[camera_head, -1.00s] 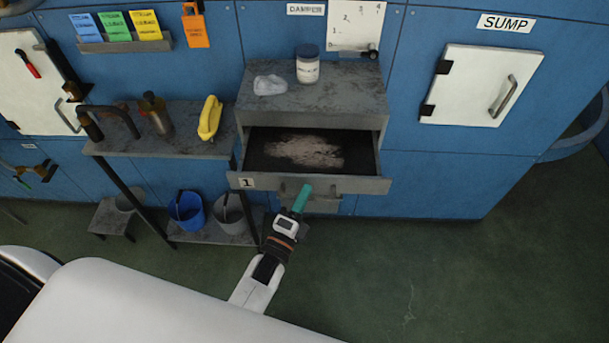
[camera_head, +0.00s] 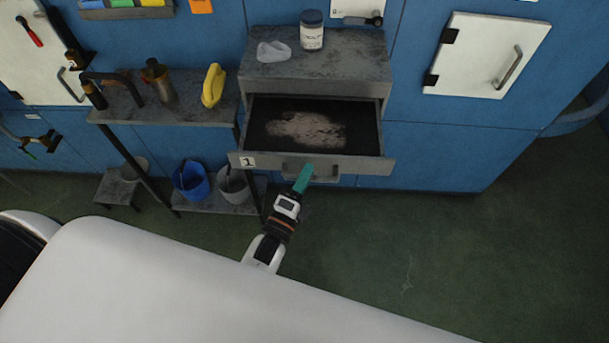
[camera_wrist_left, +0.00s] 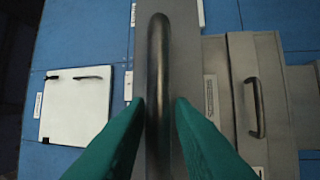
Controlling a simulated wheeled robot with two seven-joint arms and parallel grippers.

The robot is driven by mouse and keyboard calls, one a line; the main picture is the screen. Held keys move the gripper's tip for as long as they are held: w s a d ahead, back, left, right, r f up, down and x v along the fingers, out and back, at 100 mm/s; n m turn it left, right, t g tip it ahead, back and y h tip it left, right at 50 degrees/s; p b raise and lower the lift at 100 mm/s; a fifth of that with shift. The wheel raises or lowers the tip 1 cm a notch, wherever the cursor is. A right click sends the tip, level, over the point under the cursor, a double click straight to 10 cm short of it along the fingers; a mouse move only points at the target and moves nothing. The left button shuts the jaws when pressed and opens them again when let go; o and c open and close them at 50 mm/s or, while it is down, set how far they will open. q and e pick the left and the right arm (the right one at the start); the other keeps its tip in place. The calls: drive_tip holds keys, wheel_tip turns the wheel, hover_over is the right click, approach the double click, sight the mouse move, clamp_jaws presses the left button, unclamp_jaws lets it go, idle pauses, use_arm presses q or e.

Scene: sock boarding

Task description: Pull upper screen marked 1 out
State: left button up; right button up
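The upper screen (camera_head: 365,163) is a grey drawer-like tray with a "1" tag at its left front. It stands pulled well out of the grey cabinet, with pale debris on its dark mesh. My left gripper (camera_head: 304,173) is at its front from below. In the left wrist view its teal fingers (camera_wrist_left: 160,105) lie on both sides of the dark bar handle (camera_wrist_left: 159,50), close against it, and appear shut on it. My right gripper is not in view.
A jar (camera_head: 312,30) and a pale crumpled item (camera_head: 273,51) stand on the cabinet top. A side shelf (camera_head: 205,112) holds a yellow tool (camera_head: 213,86). Blue (camera_head: 190,181) and grey (camera_head: 233,186) buckets sit below. Floor at right is clear.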

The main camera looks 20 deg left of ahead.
use_arm(q)
drive_tip(key=b+v, duration=0.4)
drive_tip(key=v, duration=0.8)
drive_tip(key=s+f+n+g, duration=0.3)
drive_tip(key=f+n+g, duration=0.15)
drive_tip(key=f, duration=0.85)
drive_tip(key=s+f+n+g, duration=0.3)
drive_tip(key=f+n+g, duration=0.15)
drive_tip(key=f, duration=0.95)
drive_tip(key=s+a+f+n+g+y, duration=0.1)
drive_tip(key=s+a+f+n+g, duration=0.3)
drive_tip(key=s+f, duration=0.4)
drive_tip(key=s+a+f+n+g+y, duration=0.1)
drive_tip(key=s+a+f+n+g, duration=0.3)
drive_tip(key=s+f, duration=0.4)
drive_tip(key=s+g, duration=0.1)
drive_tip(key=s, duration=0.2)
drive_tip(key=shift+n+g, duration=0.4)
